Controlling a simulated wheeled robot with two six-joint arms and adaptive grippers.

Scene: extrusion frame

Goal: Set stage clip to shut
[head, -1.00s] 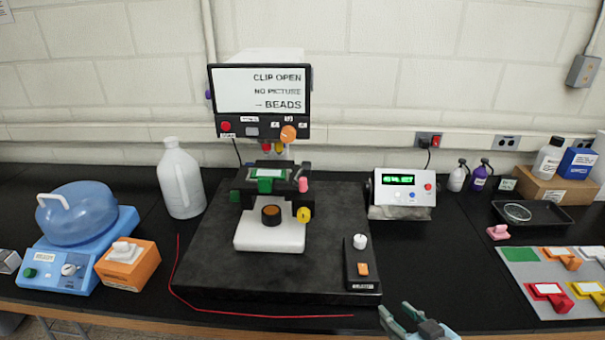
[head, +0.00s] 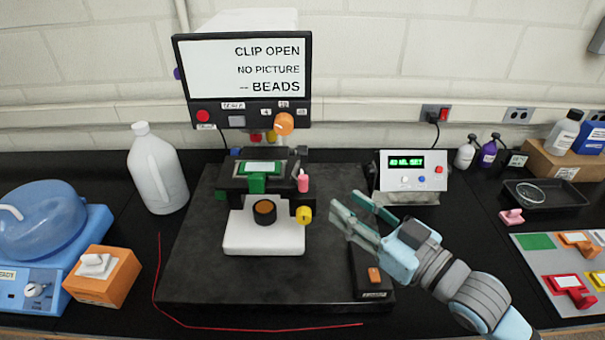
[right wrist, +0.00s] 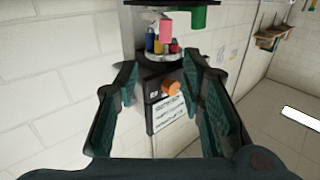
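The microscope (head: 262,240) stands mid-bench. Its screen (head: 265,70) reads "CLIP OPEN", "NO PICTURE" and "BEADS". On its dark stage (head: 235,184) a green-framed slide (head: 262,168) lies flat, with a green block (head: 257,184) at the front. A pink-tipped lever (head: 303,182) stands at the stage's right side and seems to be the clip's handle. The pink tip (right wrist: 166,30) also shows in the right wrist view, beyond my fingers. My right gripper (head: 345,208) is open and empty, right of the lever and apart from it. My left gripper is out of view.
A yellow knob (head: 304,215) sits below the lever. A control box (head: 373,275) is partly hidden behind my right gripper. A display unit (head: 410,172) stands at the back right, a white jug (head: 157,172) at the left. A red cord (head: 250,326) runs along the front.

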